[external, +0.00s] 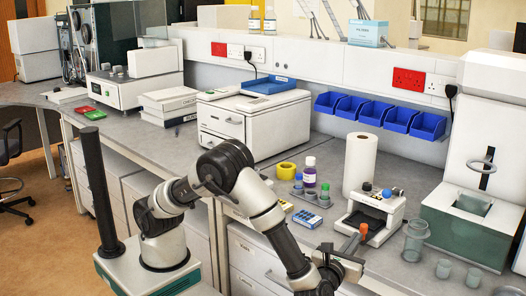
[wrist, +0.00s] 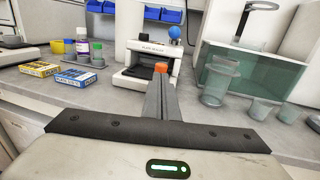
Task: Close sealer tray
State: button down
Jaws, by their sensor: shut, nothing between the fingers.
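The plate sealer (external: 388,203) is a small white unit with a black front and a blue knob on top. It also shows in the wrist view (wrist: 148,48). Its dark tray (wrist: 133,82) sits low at the sealer's front, on a pale base, and looks extended toward me. My gripper (external: 361,232) is at the front of the sealer, close to the tray. In the wrist view my gripper (wrist: 160,69) has its fingers together with orange at the tips, and nothing is between them. The fingers hide part of the tray, and I cannot tell whether they touch it.
Clear beakers (external: 415,240) stand right of the sealer, before a large white machine (external: 466,222). A paper roll (external: 359,165) stands behind it. Some bench before the sealer is clear.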

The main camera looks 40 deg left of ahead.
aim_at(368, 237)
jog(key=shift+w+a, duration=0.2)
jog(key=shift+w, duration=0.95)
jog(key=shift+w+r, duration=0.1)
jog(key=shift+w, duration=0.15)
jog(key=w+p, duration=0.1)
jog(key=w, duration=0.4)
jog(key=shift+w, duration=0.5)
jog(key=shift+r, duration=0.1)
jog(key=s+d+p, duration=0.2)
jog(key=s, duration=1.2)
jog(key=shift+s+d+f, duration=0.15)
jog(key=shift+d+f, duration=0.05)
jog(key=shift+d, duration=0.15)
